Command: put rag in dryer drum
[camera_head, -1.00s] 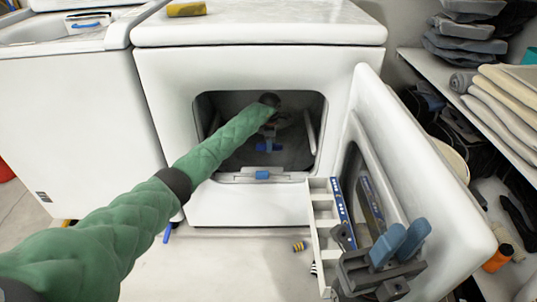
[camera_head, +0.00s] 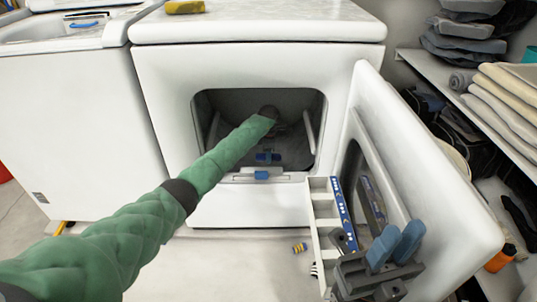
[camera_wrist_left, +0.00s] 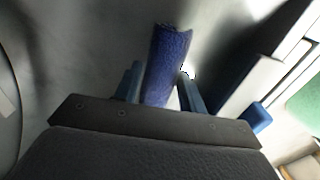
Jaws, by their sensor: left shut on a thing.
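The white dryer (camera_head: 270,52) stands in front of me with its door (camera_head: 440,190) swung open to the right. Its dark drum (camera_head: 240,103) shows through the opening. My left arm reaches through this opening. My left gripper (camera_head: 268,157) is low inside the drum, partly hidden by the arm. In the left wrist view, my left gripper (camera_wrist_left: 160,90) is shut on a dark blue rag (camera_wrist_left: 167,58), which sticks out between its fingers. In the head view the rag is hard to tell from the blue fingers. My right gripper (camera_head: 397,246) is in front of the open door; its finger gap is unclear.
A blue piece (camera_head: 262,175) sits on the sill of the opening. A white washer (camera_head: 75,120) stands at left. A yellow sponge (camera_head: 185,7) lies on the dryer. Shelves (camera_head: 465,108) with folded cloths are at right. A small striped object (camera_head: 299,248) lies on the floor.

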